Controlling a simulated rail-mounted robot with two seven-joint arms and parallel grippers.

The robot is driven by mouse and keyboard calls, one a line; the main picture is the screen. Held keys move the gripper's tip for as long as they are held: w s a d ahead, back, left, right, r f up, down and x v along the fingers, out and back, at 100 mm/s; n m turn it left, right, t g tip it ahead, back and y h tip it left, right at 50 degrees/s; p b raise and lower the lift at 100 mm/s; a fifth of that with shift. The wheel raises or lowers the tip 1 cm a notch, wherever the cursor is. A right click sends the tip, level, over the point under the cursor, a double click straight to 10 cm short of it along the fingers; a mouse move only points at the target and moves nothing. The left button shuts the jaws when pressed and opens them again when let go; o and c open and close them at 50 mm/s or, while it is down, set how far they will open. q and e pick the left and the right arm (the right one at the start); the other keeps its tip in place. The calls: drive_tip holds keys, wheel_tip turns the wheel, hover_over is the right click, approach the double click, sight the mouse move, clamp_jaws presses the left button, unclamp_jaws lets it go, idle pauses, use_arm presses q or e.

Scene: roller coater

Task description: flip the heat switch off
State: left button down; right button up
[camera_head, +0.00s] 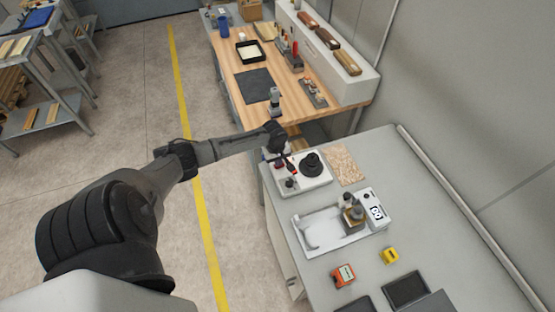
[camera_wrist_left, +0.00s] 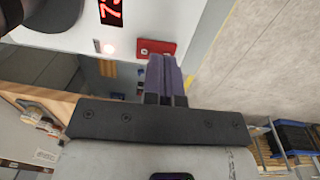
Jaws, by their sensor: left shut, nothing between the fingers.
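The heat switch (camera_wrist_left: 156,46) is a small red rocker on the white face of a machine (camera_wrist_left: 190,18), in the wrist view. A glowing indicator lamp (camera_wrist_left: 108,48) and a red digital display (camera_wrist_left: 110,11) are beside it. My left gripper (camera_wrist_left: 163,62) is shut and empty, its fingertips at the switch's near edge; I cannot tell whether they touch it. The fingers hide part of the switch, and its position is unclear. In the head view my left gripper (camera_head: 287,161) is over the left part of the white machine (camera_head: 318,182), which has a black round part on top.
A white tray-like device (camera_head: 311,234) stands in front of the machine on the grey bench (camera_head: 381,167). An orange gadget (camera_head: 343,275) and a yellow one (camera_head: 389,255) lie nearer. A wooden workbench (camera_head: 291,88) is behind.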

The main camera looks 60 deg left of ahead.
use_arm(q)
drive_tip(key=r+p, duration=0.3)
drive_tip(key=shift+s+r, duration=0.25)
wheel_tip(320, 180, up, 9)
drive_tip(key=s, duration=0.1)
drive_tip(key=shift+a, duration=0.1)
